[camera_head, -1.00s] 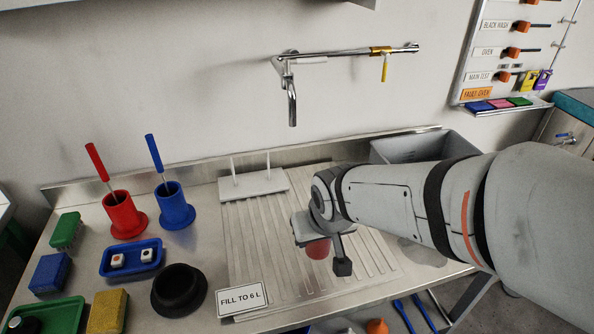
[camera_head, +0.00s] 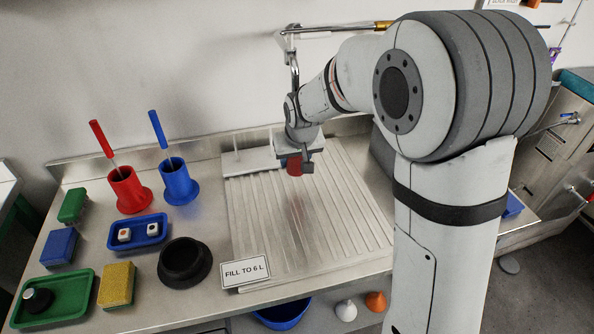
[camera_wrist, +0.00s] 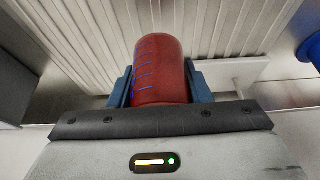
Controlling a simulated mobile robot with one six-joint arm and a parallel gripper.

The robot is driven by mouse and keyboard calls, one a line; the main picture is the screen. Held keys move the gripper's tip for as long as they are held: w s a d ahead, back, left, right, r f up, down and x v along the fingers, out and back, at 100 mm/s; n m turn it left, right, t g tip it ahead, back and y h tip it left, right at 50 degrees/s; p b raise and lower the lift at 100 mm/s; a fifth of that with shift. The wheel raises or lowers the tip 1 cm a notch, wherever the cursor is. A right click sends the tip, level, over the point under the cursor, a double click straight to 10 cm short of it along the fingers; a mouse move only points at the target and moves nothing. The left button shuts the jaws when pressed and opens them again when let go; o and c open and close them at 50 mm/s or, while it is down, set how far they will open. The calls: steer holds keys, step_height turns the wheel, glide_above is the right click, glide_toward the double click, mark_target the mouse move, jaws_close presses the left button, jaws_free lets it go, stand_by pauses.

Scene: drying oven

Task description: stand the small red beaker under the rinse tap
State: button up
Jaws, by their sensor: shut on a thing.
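The small red beaker (camera_wrist: 160,72) is between the two blue-grey fingers of my gripper (camera_wrist: 160,88) in the wrist view, with blue graduation marks on its side. In the head view my gripper (camera_head: 300,164) is shut on the beaker (camera_head: 294,165), over the back part of the ribbed draining board. Whether the beaker touches the board is hard to tell. The rinse tap's chrome spout (camera_head: 293,75) hangs from the wall pipe just behind and above my wrist. Its lower end is hidden by my arm.
A white pegged stand (camera_head: 245,160) is close left of the gripper. Red (camera_head: 128,190) and blue (camera_head: 178,182) brush holders stand further left. A black round holder (camera_head: 185,262) and a "FILL TO 6 L" sign (camera_head: 245,272) are in front. The board's (camera_head: 320,225) front part is clear.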

mark_target(295, 183)
step_height(295, 183, down, 5)
steer(key=shift+r, duration=0.1)
steer(key=shift+w+f, duration=0.25)
steer(key=shift+f, duration=0.25)
steer(key=o, duration=1)
steer(key=shift+r, duration=0.1)
steer(key=shift+c, duration=0.2)
